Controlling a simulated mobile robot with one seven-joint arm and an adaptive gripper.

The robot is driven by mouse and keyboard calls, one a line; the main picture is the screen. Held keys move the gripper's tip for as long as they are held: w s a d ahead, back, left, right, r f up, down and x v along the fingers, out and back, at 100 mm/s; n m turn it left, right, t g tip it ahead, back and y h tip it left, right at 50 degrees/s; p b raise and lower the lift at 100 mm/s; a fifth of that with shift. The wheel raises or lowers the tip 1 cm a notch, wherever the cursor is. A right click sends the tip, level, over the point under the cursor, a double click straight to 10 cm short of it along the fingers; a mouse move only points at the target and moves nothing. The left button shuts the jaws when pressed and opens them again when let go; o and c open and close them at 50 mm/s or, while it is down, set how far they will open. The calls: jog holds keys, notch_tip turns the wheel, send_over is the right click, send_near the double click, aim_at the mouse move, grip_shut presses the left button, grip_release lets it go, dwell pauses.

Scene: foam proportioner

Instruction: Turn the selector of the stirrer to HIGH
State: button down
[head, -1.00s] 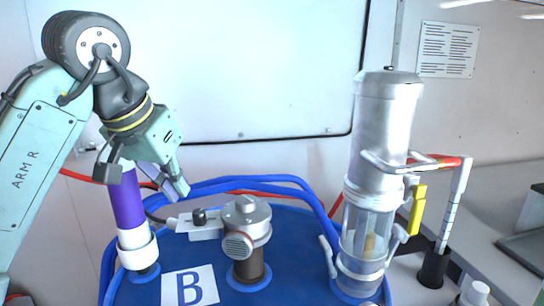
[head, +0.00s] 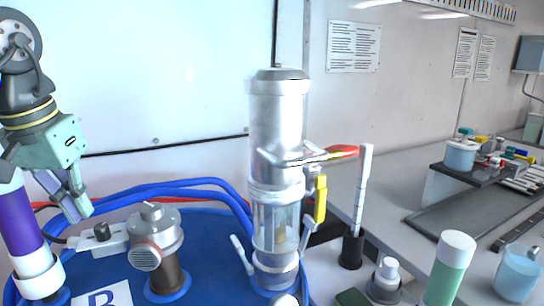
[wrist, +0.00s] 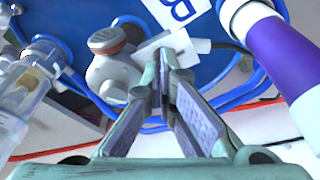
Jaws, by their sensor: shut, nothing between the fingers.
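A grey metal unit with a round ribbed cap (head: 155,240) stands on the blue drum top (head: 215,235), left of centre in the head view. A pale block (head: 85,240) with a small black knob (head: 102,232) sticks out from its left side. No HIGH mark or knob setting is readable, and I cannot tell for sure that this is the stirrer's selector. My gripper (head: 78,208) is shut and empty, up and left of the knob. In the wrist view the metal unit (wrist: 118,70) lies just beyond and left of the fingers (wrist: 172,58), which partly cover the pale block (wrist: 196,46).
A purple and white cylinder (head: 22,222) stands left of the block, close to my arm. A tall metal and glass cylinder (head: 277,130) with a yellow lever (head: 320,198) stands on the right. Blue hoses (head: 190,182) run behind. A grey bench (head: 400,180) is at right.

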jog(key=shift+s+f+b, duration=0.1)
jog(key=shift+f+b, duration=0.65)
jog(key=shift+f, duration=1.65)
jog(key=shift+f, duration=0.15)
jog(key=shift+p, duration=0.7)
jog(key=shift+a, duration=0.4)
jog(key=shift+s, duration=0.15)
jog(key=w+v, duration=0.1)
jog(key=v, duration=0.5)
jog(key=shift+w+r, duration=0.25)
